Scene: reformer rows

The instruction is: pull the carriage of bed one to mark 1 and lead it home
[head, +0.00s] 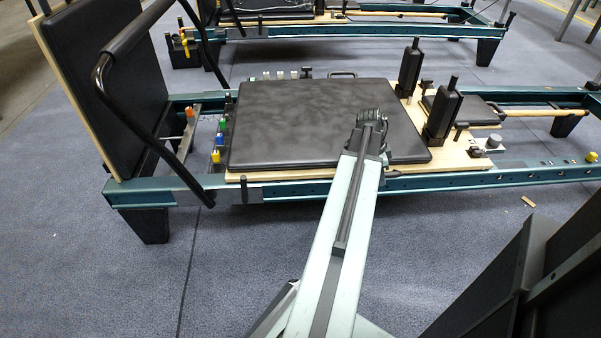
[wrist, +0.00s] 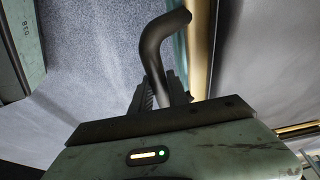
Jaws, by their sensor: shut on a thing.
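The carriage (head: 300,115) is a black padded board with a pale wood edge, lying on the teal rails of the nearest bed (head: 285,192). Two upright black shoulder rests (head: 441,115) stand at its right end. My gripper (head: 368,140) reaches over the carriage's near side. In the wrist view my gripper (wrist: 165,92) is shut on a dark bent handle (wrist: 160,42), beside the wood edge (wrist: 198,50). In the head view my arm hides that handle. Mark 1 cannot be made out on the rail.
A black foot bar (head: 130,115) and upright board (head: 95,70) stand at the bed's left end. Coloured knobs (head: 217,140) line the carriage's left edge. Another bed (head: 330,28) stands behind. A small tan piece (head: 528,201) lies on the floor. Floor (head: 120,280) at front left is clear.

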